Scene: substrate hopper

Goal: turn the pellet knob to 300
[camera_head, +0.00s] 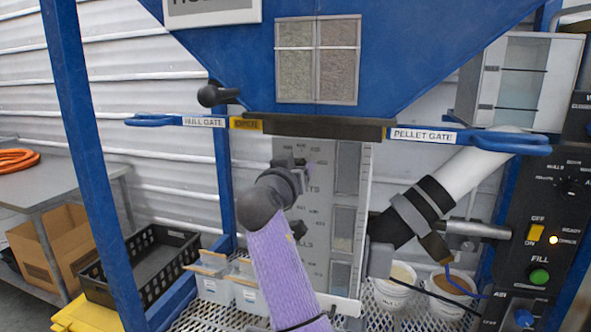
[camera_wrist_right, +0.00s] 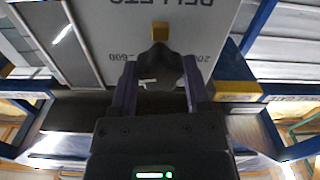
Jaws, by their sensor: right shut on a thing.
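The pellet knob (camera_wrist_right: 160,57) is dark with a yellow mark, on a grey panel (camera_head: 330,225). In the wrist view the panel lettering is upside down and reads PELLETS, with a partly covered range ending near 600. My right gripper (camera_wrist_right: 160,80) is shut on the knob, one finger on each side. In the head view my right gripper (camera_head: 298,166) is at the upper part of the panel, and my wrist hides much of the dial there. The exact setting cannot be read. My left gripper is in neither view.
The pellet gate handle (camera_head: 510,141) and hull gate handle (camera_head: 150,119) stick out above the panel. A pale pipe (camera_head: 480,165) slopes at the right, beside a black control box (camera_head: 560,205). White tubs (camera_head: 398,280) and a black crate (camera_head: 150,265) stand below.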

